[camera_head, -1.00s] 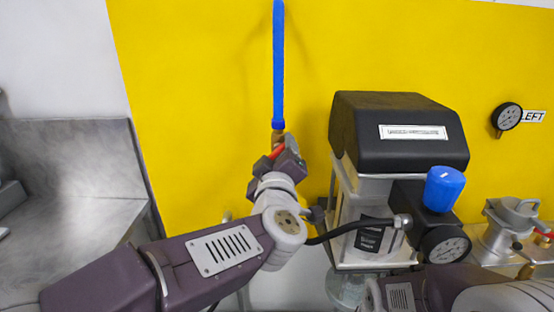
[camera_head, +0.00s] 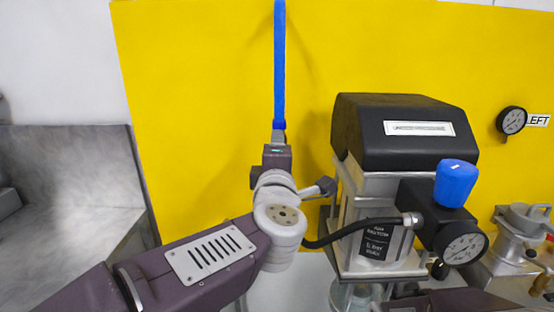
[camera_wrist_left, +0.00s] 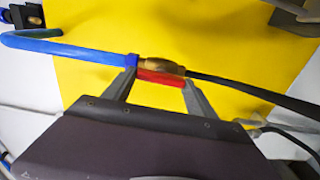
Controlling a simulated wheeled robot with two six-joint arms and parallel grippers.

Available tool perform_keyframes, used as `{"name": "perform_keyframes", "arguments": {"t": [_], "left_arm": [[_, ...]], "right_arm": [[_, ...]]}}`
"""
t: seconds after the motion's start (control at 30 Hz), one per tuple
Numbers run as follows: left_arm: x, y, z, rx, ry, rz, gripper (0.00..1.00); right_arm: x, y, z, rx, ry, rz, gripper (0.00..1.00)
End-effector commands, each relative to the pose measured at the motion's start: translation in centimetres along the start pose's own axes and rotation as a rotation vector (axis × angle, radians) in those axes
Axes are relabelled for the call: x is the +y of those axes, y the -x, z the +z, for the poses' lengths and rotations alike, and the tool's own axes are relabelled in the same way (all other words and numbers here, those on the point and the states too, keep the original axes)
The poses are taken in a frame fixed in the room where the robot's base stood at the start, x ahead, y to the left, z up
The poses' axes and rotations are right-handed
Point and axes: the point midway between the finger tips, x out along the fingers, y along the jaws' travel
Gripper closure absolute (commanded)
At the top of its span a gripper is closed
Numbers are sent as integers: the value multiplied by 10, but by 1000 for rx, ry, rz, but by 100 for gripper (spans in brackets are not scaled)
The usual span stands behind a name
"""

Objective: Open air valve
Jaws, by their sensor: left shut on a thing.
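The air valve is a brass body (camera_wrist_left: 160,66) with a red handle (camera_wrist_left: 160,77), at the end of a blue hose (camera_head: 279,65). In the left wrist view the blue hose (camera_wrist_left: 70,47) enters from the left and a black hose (camera_wrist_left: 235,85) leaves to the right. The red handle lies along the brass body. My left gripper (camera_wrist_left: 160,84) is shut on the handle, with one finger at each end of it. In the head view my left gripper (camera_head: 278,143) is just below the blue hose and hides the handle. My right gripper is out of view.
A black-topped pump unit (camera_head: 400,135) with a blue knob (camera_head: 456,183) and pressure gauge (camera_head: 463,248) stands close on the right. A black hose (camera_head: 350,232) runs from it toward my left wrist. The yellow wall panel (camera_head: 190,110) is behind. A grey metal surface (camera_head: 75,180) is at left.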

Motion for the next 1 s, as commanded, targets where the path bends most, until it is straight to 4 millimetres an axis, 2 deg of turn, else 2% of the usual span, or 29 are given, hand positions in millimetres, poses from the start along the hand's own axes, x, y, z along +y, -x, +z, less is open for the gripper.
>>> {"name": "perform_keyframes", "arguments": {"t": [0.63,0.67,0.7,0.73,1.0], "left_arm": [[-2,0,0,0,46,-3,75],[-2,0,0,0,46,-3,29],[-1,0,0,0,45,-3,18],[-1,0,0,0,45,-3,13],[-1,0,0,0,44,-1,13]], "right_arm": [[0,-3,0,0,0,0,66],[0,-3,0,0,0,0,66],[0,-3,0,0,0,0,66],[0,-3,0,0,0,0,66],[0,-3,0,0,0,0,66]]}}
